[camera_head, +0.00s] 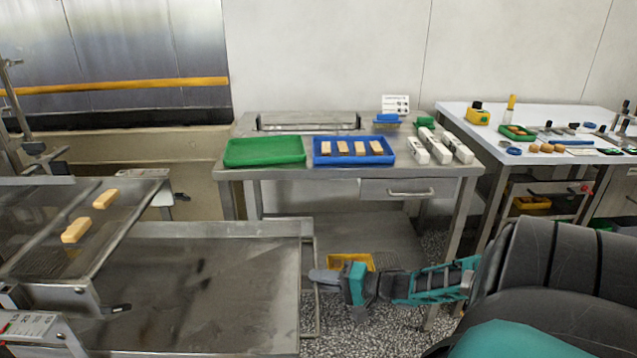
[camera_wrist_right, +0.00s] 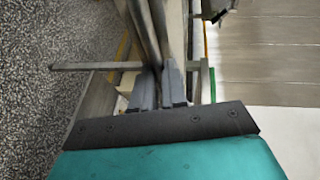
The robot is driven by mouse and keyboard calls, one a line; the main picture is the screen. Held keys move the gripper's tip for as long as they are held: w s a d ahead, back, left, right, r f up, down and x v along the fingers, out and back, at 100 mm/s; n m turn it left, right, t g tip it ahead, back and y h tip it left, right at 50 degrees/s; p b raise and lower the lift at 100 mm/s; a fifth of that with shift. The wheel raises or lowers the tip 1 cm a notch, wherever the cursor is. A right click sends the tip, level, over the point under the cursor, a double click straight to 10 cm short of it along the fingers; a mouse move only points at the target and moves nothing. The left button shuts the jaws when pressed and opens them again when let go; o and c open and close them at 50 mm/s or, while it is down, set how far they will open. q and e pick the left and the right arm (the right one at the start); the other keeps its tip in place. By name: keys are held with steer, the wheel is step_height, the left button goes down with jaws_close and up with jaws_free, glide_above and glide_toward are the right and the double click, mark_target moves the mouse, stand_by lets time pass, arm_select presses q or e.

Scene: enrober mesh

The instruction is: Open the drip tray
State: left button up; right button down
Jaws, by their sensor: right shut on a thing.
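The drip tray (camera_head: 220,289) is a wide, shallow grey metal tray at the lower left of the head view, with dark smears on its floor. A thin bar handle (camera_head: 316,312) runs along its right end. My right gripper (camera_head: 316,276) reaches in from the right and is shut on this handle. In the right wrist view my fingers (camera_wrist_right: 160,88) are close together around the bar (camera_wrist_right: 95,66); the exact contact is partly hidden. My left gripper is not in view.
The enrober mesh (camera_head: 30,262) with two tan bars stands above the tray's left side. Behind is a steel table (camera_head: 300,171) with a green tray (camera_head: 264,151) and a blue tray (camera_head: 335,162). Speckled floor (camera_head: 385,318) is open right of the drip tray, under my arm.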

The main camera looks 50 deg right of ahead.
steer(key=c, duration=1.2)
jaws_free()
steer(key=shift+s, duration=0.1)
steer(key=p+v, duration=0.2)
steer(key=v, duration=1)
steer(key=shift+s+d+r+p, duration=0.1)
steer(key=shift+s+r+p, duration=0.05)
steer(key=shift+s+p, duration=0.2)
steer(key=a+f+n+g, duration=0.25)
steer(key=a+f, duration=0.45)
steer(key=a, duration=0.6)
steer(key=w+a+r+n+h, duration=0.1)
steer(key=a+n, duration=0.3)
steer(key=a, duration=0.3)
steer(key=w+a+r+n+g+h, duration=0.1)
steer(key=a+n, duration=0.4)
steer(key=a, duration=0.1)
steer(key=a+n+g+h, duration=0.1)
steer(key=a+n, duration=0.3)
steer(key=a, duration=0.3)
steer(key=shift+w+a+r+n, duration=0.35)
steer(key=shift+w+r, duration=0.05)
